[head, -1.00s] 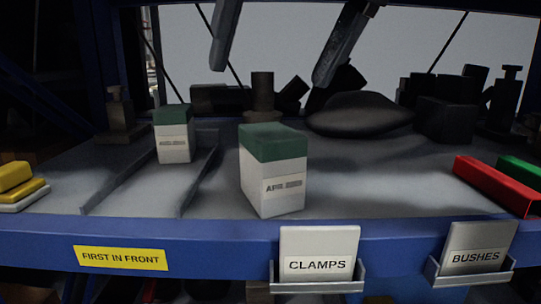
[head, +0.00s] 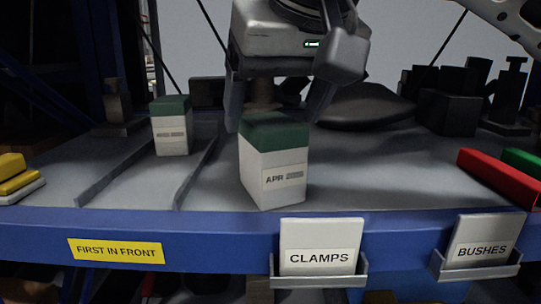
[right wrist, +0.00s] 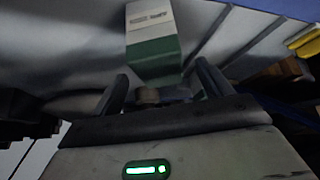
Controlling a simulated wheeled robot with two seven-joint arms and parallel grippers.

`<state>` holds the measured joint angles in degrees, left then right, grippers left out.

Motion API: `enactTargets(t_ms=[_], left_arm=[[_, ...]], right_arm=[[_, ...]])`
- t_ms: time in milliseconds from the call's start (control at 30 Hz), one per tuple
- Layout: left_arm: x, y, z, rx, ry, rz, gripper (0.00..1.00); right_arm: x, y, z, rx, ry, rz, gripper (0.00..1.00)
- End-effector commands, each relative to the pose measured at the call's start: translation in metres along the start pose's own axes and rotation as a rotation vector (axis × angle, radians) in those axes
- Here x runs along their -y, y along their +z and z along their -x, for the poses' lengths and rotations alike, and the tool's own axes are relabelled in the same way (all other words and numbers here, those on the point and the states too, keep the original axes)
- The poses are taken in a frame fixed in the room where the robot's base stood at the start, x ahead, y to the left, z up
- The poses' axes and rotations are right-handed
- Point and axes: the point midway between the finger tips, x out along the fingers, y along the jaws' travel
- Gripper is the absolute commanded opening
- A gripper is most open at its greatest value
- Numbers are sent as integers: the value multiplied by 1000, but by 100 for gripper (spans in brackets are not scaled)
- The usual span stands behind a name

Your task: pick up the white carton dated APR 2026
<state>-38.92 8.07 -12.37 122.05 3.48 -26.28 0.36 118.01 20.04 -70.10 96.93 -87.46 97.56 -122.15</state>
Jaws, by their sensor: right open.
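A white carton with a green top (head: 272,185) stands upright on the grey shelf near its front edge; its label starts with APR and the rest is too blurred to read. It also shows in the right wrist view (right wrist: 150,28), beyond the fingers. A second white carton with a green top (head: 172,138) stands further back left between two rails; its label is unreadable. My right gripper (head: 275,112) is open, pointing down, its fingers spread by the top of the nearer carton and not closed on it. It also shows in the right wrist view (right wrist: 163,82). My left gripper is not in view.
Low rails (head: 195,175) flank the back carton. Dark parts and a black rounded object (head: 365,108) lie behind. Red (head: 498,178) and yellow blocks (head: 12,168) sit at the sides. The blue shelf edge (head: 215,242) carries CLAMPS (head: 318,240) and BUSHES cards (head: 482,240).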

Motion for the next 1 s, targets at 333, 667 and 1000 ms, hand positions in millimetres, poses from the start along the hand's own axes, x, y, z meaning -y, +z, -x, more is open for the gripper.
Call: enactTargets(t_ms=[333, 667, 1000], left_arm=[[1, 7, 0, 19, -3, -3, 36], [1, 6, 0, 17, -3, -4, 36], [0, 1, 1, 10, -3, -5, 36]], right_arm=[[0, -1, -39, -1, -2, -1, 78], [0, -1, -39, -1, -1, -1, 39], [-1, -3, -37, -3, -2, -2, 24]])
